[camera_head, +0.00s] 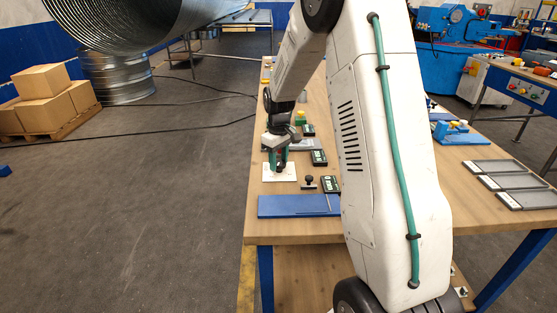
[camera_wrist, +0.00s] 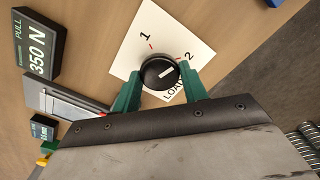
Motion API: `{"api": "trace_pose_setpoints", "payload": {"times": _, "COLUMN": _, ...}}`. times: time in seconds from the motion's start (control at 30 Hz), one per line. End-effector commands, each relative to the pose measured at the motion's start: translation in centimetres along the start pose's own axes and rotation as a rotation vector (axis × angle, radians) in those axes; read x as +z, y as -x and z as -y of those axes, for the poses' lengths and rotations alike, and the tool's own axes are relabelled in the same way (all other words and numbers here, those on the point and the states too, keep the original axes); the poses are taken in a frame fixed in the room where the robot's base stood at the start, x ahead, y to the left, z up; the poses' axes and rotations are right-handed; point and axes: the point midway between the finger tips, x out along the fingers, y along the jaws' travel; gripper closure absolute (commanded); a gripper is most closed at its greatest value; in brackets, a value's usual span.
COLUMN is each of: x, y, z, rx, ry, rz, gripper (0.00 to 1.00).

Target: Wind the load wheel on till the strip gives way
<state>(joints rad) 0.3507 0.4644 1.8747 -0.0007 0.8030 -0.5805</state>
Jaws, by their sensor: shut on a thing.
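The load wheel is a round black knob (camera_wrist: 159,73) with a white pointer line, on a white plate (camera_wrist: 130,72) marked 1, 2 and LOAD. The pointer lies toward the red tick by the 2. My gripper (camera_wrist: 160,74) has its green fingers on both sides of the knob, shut on it. In the head view my gripper (camera_head: 278,163) stands over the white plate (camera_head: 270,177), hiding most of the knob. A display (camera_wrist: 38,48) reads PULL 350 N. A grey metal fixture (camera_wrist: 70,98) lies beside the plate; I cannot tell the strip's condition.
A blue board (camera_head: 290,206) lies at the bench's near edge. A small black knob (camera_head: 308,182) and dark displays (camera_head: 331,184) stand near the plate. Grey trays (camera_head: 497,167) lie at the right. Boxes (camera_head: 45,97) stand on the floor at left, where the floor is mostly open.

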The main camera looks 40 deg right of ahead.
Motion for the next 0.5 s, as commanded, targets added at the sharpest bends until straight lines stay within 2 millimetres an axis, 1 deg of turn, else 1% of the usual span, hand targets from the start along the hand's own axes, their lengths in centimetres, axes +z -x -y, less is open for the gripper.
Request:
{"api": "trace_pose_setpoints", "payload": {"times": 0.27, "x": -0.03, "y": 0.05, "z": -0.15, "rx": 0.0, "ry": -0.075, "rz": -0.002, "gripper": 0.8}}
{"api": "trace_pose_setpoints", "payload": {"times": 0.5, "x": -0.02, "y": 0.07, "z": -0.21, "rx": 0.0, "ry": -0.243, "rz": -0.002, "gripper": 0.8}}
